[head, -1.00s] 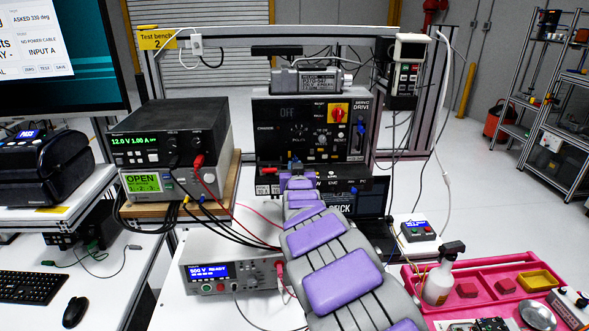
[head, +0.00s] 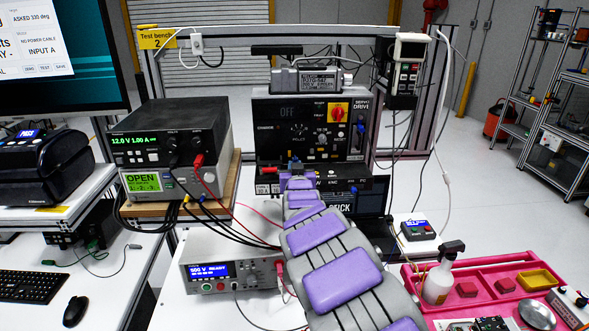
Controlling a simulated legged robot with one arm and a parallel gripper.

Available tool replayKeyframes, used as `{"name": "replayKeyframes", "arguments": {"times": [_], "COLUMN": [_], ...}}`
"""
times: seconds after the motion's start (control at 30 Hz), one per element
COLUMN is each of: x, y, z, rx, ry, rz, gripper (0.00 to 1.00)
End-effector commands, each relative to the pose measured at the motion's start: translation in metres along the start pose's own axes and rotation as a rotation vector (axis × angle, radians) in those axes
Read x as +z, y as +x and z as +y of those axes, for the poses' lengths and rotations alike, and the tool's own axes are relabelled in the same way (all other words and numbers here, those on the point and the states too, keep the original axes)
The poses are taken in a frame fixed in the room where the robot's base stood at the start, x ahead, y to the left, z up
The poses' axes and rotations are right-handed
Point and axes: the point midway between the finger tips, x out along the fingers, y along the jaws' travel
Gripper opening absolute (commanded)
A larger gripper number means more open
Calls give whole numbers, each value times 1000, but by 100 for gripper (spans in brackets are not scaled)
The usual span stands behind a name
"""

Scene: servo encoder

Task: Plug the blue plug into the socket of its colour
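The black servo drive (head: 283,112) stands at the back middle of the bench, with "OFF" on its face. A small blue connector (head: 361,128) is at the right of its front. Another small blue piece (head: 354,190) shows on the dark strip below the drive, and a red piece (head: 268,170) is at that strip's left end. I cannot tell which blue piece is the plug or which is a socket. My grey and purple arm reaches forward to this strip. My gripper (head: 297,173) is at its far end, too small and covered to show its fingers or anything held.
A laptop (head: 372,205) is behind my arm. A pink tray (head: 490,272) with a spray bottle (head: 440,280) is to the right.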

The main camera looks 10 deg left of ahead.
Motion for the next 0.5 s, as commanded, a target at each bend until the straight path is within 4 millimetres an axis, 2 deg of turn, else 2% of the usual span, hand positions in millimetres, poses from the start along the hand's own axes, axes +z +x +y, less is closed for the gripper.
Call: {"name": "replayKeyframes", "arguments": {"times": [0.07, 0.1, 0.4, 0.5], "x": [1, 1, 1, 1], "y": [0, 0, 0, 0], "z": [0, 0, 0, 0], "rx": [0, 0, 0, 0], "ry": [0, 0, 0, 0], "rz": [-2, -2, -1, -1], "gripper": [0, 17, 45, 45]}}
